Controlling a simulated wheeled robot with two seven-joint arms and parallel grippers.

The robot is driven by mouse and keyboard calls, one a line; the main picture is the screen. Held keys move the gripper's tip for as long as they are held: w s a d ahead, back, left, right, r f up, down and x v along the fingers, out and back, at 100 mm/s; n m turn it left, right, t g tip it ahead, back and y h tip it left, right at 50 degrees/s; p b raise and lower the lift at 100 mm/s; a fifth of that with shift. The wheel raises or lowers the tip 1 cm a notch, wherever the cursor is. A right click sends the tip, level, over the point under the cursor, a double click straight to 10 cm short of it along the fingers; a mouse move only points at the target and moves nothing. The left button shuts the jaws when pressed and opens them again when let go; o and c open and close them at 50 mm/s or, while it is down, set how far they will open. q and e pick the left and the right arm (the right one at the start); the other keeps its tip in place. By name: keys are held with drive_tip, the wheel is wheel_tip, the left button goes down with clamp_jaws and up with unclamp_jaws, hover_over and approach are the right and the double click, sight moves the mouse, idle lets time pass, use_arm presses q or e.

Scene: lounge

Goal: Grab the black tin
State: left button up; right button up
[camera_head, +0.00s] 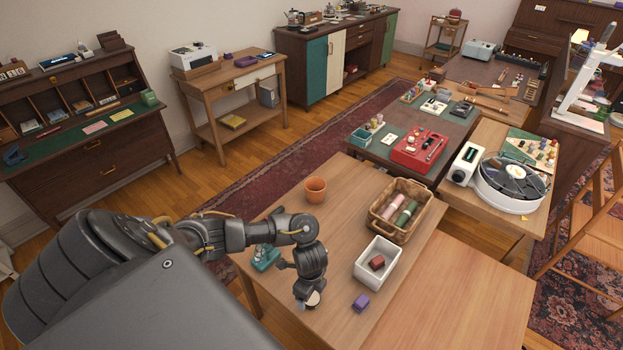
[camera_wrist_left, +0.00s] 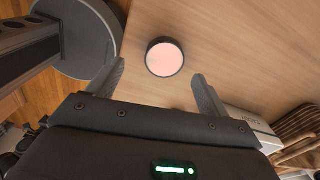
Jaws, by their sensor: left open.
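The black tin (camera_wrist_left: 164,57) is round, with a dark rim and a pale pink top, and stands on the wooden table. In the head view the tin (camera_head: 313,299) shows just below my left gripper (camera_head: 306,284), which hides part of it. In the wrist view my left gripper (camera_wrist_left: 159,71) is open, one finger to each side of the near part of the tin. No finger visibly touches it. My right gripper is not in view.
A white box (camera_head: 364,272) with a dark red item, a purple block (camera_head: 361,302) and a wicker basket (camera_head: 378,231) stand to the right. A terracotta pot (camera_head: 315,190) is behind. A teal object (camera_head: 265,258) lies left of the gripper. Bare table lies around the tin.

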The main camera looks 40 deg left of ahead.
sight(311, 300)
use_arm(q)
drive_tip(key=shift+w+f+b, duration=0.2)
drive_tip(key=shift+f, duration=1.1)
drive_tip(key=shift+w+f+b, duration=0.15)
drive_tip(key=shift+f+b, duration=0.05)
drive_tip(key=shift+f, duration=1.1)
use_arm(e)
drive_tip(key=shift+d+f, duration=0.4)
use_arm(q)
drive_tip(key=shift+c, duration=0.2)
drive_tip(key=c, duration=1.1)
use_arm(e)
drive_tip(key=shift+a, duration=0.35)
use_arm(q)
drive_tip(key=shift+r, duration=0.15)
